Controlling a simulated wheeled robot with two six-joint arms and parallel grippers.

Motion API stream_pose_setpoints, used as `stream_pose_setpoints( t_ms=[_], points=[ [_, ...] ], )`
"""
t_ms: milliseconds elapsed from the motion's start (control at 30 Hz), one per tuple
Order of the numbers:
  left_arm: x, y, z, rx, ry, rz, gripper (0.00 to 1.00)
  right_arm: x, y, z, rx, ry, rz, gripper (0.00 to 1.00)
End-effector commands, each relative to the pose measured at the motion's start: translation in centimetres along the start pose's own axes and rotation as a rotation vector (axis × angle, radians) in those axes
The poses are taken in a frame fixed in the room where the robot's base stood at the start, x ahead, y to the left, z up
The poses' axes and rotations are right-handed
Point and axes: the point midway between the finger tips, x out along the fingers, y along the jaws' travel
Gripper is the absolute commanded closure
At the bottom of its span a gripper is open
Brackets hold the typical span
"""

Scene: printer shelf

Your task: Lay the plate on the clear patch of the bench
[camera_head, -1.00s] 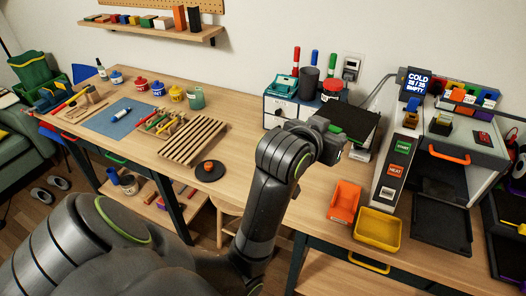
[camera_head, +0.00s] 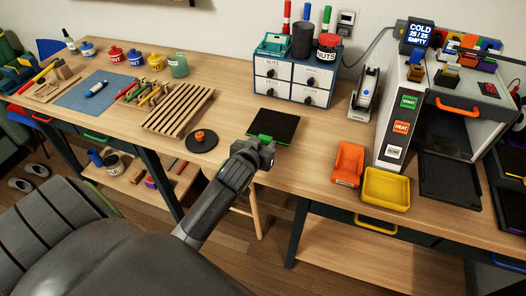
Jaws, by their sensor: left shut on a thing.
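The plate (camera_head: 275,124) is a thin dark square with a green strip (camera_head: 262,139) on its near edge. My left gripper (camera_head: 263,146) is shut on that near edge, with the green strip at its fingers. The plate looks level, over the bare wood of the bench (camera_head: 240,105) in front of the drawer unit. I cannot tell whether it touches the wood or hangs just above it. My right gripper is not in view.
The drawer unit (camera_head: 293,78) stands behind the plate. Left of it are a slatted wooden rack (camera_head: 178,110) and a round black disc with an orange knob (camera_head: 201,141).

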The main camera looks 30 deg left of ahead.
Motion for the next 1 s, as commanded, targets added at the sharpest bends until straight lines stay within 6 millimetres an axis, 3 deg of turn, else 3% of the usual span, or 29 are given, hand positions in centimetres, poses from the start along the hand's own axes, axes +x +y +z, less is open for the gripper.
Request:
stream_pose_setpoints(
  t_ms=[233,667,700,833,1000],
  points=[
    [1.2,0.0,3.1,-0.001,-0.003,0.000,0.85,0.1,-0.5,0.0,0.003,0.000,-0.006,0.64],
    [1.5,0.0,3.8,0.000,-0.001,0.001,0.85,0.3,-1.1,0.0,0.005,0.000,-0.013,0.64],
    [1.5,0.0,3.7,0.000,-0.001,0.000,0.57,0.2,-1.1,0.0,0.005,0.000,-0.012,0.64],
    [1.5,0.0,3.7,0.000,-0.001,0.000,0.40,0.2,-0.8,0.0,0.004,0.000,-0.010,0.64],
    [1.5,0.0,3.7,0.000,-0.001,0.000,0.39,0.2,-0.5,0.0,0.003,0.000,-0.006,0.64]
  ],
)
